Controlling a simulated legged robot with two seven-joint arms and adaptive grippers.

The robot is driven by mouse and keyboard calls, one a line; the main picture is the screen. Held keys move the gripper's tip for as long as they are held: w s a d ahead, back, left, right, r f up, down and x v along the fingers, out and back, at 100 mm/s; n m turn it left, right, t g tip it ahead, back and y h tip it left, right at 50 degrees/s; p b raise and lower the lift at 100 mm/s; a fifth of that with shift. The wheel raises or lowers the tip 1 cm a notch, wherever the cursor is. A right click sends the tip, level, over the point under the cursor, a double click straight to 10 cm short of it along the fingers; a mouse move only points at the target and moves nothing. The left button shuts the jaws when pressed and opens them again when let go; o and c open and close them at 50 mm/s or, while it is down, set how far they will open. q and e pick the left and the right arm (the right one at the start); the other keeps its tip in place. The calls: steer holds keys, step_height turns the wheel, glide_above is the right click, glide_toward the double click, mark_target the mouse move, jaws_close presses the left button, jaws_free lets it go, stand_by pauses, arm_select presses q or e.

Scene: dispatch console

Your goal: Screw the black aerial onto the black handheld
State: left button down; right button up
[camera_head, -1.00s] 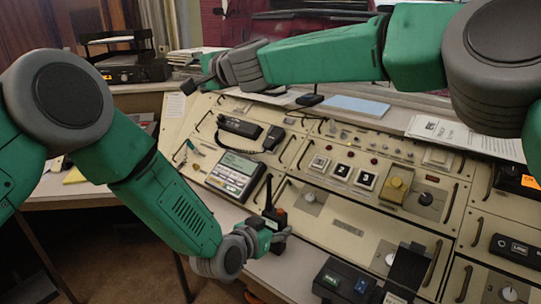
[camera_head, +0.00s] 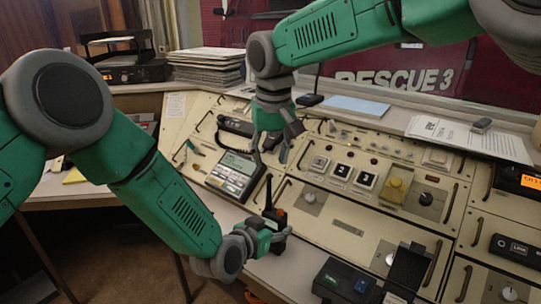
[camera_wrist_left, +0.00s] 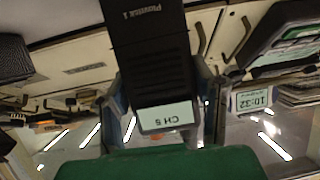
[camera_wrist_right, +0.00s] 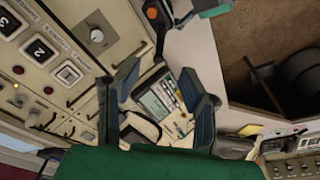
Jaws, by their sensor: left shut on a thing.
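The black handheld (camera_head: 279,217) stands upright in my left gripper (camera_head: 272,238), low at the console's front edge. It has an orange-red knob on top. The left wrist view shows its dark body (camera_wrist_left: 150,45) and "CH 5" screen between the fingers. A thin black upright piece (camera_head: 268,192) rises at the handheld's top and looks like the aerial; I cannot tell whether it is screwed in. In the right wrist view the orange knob and dark top (camera_wrist_right: 153,12) show beyond the fingers. My right gripper (camera_head: 277,147) points down, open and empty, above the console, up from the handheld.
A black box (camera_head: 343,281) stands right of the handheld. Papers (camera_head: 470,135) lie on the back ledge.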

mark_target(269, 204)
steer(key=shift+f, duration=0.1)
steer(key=f, duration=0.4)
steer(key=w+f, duration=0.1)
steer(key=f, duration=0.6)
steer(key=shift+w+a+f, duration=0.25)
steer(key=shift+w+f, duration=0.1)
steer(key=shift+w, duration=0.05)
jaws_close()
jaws_free()
